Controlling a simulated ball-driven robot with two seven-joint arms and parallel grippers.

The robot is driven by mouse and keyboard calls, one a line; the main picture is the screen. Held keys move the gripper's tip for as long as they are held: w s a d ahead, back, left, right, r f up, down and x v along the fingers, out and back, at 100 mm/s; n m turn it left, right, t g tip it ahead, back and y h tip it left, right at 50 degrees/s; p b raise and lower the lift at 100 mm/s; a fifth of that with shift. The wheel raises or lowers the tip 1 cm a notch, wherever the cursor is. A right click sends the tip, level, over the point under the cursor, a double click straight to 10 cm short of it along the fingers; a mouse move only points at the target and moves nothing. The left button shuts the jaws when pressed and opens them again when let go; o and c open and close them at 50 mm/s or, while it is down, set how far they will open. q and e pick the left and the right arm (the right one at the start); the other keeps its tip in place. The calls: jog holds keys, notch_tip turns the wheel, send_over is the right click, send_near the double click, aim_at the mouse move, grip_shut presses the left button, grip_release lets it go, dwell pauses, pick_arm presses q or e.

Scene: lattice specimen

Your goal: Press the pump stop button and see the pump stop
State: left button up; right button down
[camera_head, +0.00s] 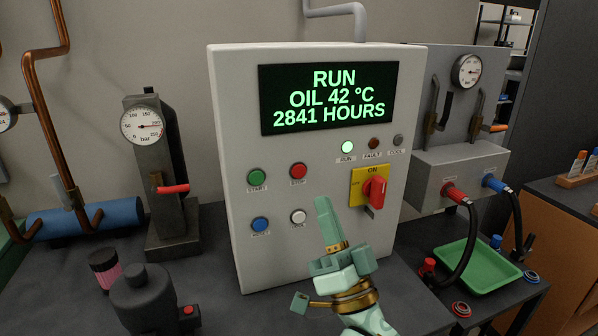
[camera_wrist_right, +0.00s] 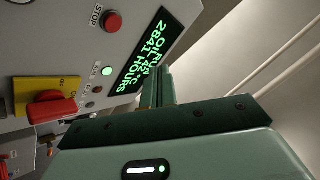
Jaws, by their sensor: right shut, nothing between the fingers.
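The grey control box (camera_head: 225,130) stands on the dark bench. Its display (camera_head: 330,98) reads RUN, OIL 42 °C, 2841 HOURS, and the green RUN lamp (camera_head: 348,147) is lit. The red STOP button (camera_head: 298,171) is on the box front, right of the green START button (camera_head: 257,177). My right gripper (camera_head: 323,204) is shut and empty in front of the box, below and right of the STOP button. In the right wrist view the STOP button (camera_wrist_right: 112,21) is at the upper left, apart from the fingers (camera_wrist_right: 155,88). My left gripper is out of view.
A red rotary switch (camera_head: 376,192) on a yellow plate sits close right of my gripper. Blue (camera_head: 260,224) and white (camera_head: 298,216) buttons are below STOP. A pressure gauge (camera_head: 142,125) stands left; a green tray (camera_head: 478,267) and black hoses (camera_head: 466,240) are at right.

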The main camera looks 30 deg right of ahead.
aim_at(299, 171)
jog(key=shift+w+d+b, duration=0.25)
jog(key=shift+w+d, duration=0.1)
jog(key=shift+w, duration=1.05)
jog(key=shift+w+d+b, duration=0.25)
jog(key=shift+w+d, duration=0.05)
jog(key=shift+w, duration=1.05)
jog(key=shift+w+d+b, duration=0.25)
jog(key=shift+w+d, duration=0.1)
jog(key=shift+w, duration=1.05)
jog(key=shift+w, duration=0.15)
jog(key=shift+w, duration=0.1)
jog(key=shift+w+d, duration=0.1)
jog(key=shift+w, duration=0.05)
